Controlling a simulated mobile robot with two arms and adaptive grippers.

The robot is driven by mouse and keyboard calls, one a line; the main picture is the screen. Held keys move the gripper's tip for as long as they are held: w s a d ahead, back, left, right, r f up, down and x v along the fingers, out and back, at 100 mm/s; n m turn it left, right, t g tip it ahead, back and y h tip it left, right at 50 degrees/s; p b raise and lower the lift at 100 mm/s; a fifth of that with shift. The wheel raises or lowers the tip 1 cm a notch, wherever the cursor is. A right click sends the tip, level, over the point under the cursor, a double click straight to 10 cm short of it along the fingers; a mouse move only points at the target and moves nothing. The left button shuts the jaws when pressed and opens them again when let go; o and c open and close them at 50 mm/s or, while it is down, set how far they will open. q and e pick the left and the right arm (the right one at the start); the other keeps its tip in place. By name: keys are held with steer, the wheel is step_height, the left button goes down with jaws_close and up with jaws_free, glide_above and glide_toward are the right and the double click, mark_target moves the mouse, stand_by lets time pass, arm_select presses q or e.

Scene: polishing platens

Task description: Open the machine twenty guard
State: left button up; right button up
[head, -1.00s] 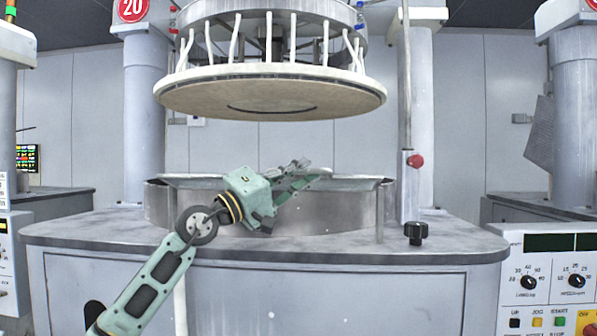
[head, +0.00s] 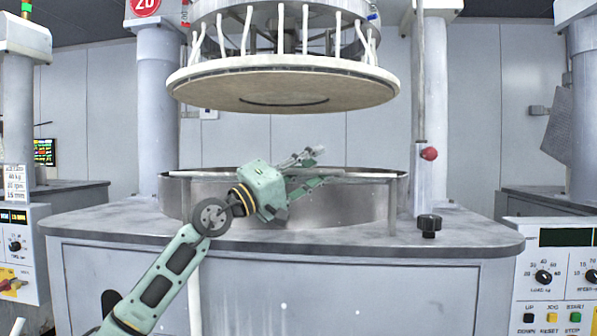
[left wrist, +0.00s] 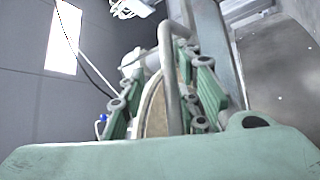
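Machine twenty, marked by a red sign (head: 145,5), has a curved steel guard (head: 340,207) around the front of its basin. A grey rail (head: 365,174) runs along the guard's top, with a post at its right end. My left gripper (head: 309,169) is at the rail near the middle of the guard, its fingers spread apart. In the left wrist view, a bent grey tube (left wrist: 171,85) stands between the two green fingers; I cannot tell whether they touch it. My right gripper is not in view.
A round polishing head (head: 285,85) hangs above the basin and my gripper. A black knob (head: 429,225) stands on the worktop (head: 470,237) at the right. Control panels (head: 562,275) flank the machine.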

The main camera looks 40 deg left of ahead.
arm_select(q)
steer(key=shift+v, duration=1.05)
steer(key=shift+s+f, duration=0.2)
steer(key=shift+f, duration=0.5)
glide_toward(306, 173)
steer(key=shift+r, duration=0.7)
steer(key=shift+a, duration=0.15)
steer(key=shift+c, duration=0.3)
